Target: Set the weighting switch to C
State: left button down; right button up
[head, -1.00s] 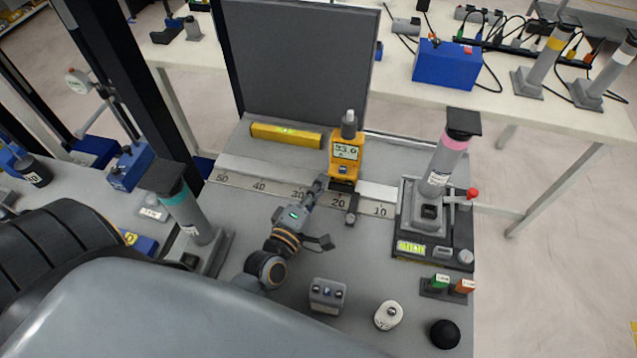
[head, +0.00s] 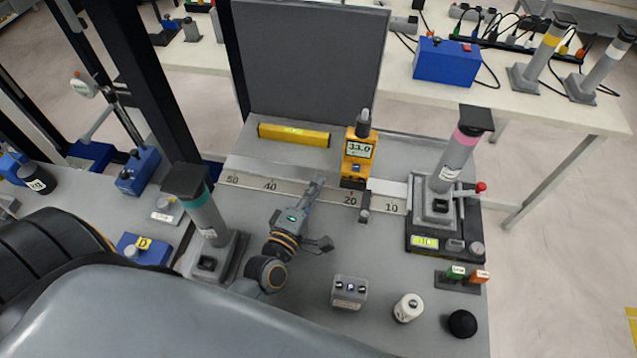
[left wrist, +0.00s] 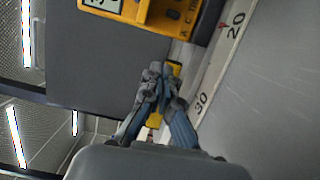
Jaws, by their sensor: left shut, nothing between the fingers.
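The yellow sound level meter (head: 359,155) stands upright on the ruled rail, its display reading about 33.0. In the left wrist view the meter (left wrist: 168,14) fills the top, with small lettering that seems to include A and C along its edge. The weighting switch's position is too small to tell. My left gripper (head: 319,180) is shut and empty, a little left of the meter's lower part and apart from it. In the left wrist view its closed fingertips (left wrist: 158,72) lie below the meter. My right gripper is not in view.
A dark foam panel (head: 308,65) stands behind, with a yellow level (head: 294,135) at its foot. The numbered rail (head: 285,188) runs beneath the meter.

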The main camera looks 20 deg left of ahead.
pick_arm(q)
jog(key=shift+s+d+f+b, duration=0.15)
jog(key=shift+s+d, duration=0.15)
jog(key=shift+s, duration=0.3)
jog(key=shift+s+d+r+b, duration=0.15)
jog(key=shift+s+d, duration=0.1)
jog(key=shift+s, duration=0.3)
jog(key=s+b, duration=0.1)
jog(key=s, duration=0.4)
jog(key=shift+a, duration=0.1)
jog(key=shift+s, duration=0.35)
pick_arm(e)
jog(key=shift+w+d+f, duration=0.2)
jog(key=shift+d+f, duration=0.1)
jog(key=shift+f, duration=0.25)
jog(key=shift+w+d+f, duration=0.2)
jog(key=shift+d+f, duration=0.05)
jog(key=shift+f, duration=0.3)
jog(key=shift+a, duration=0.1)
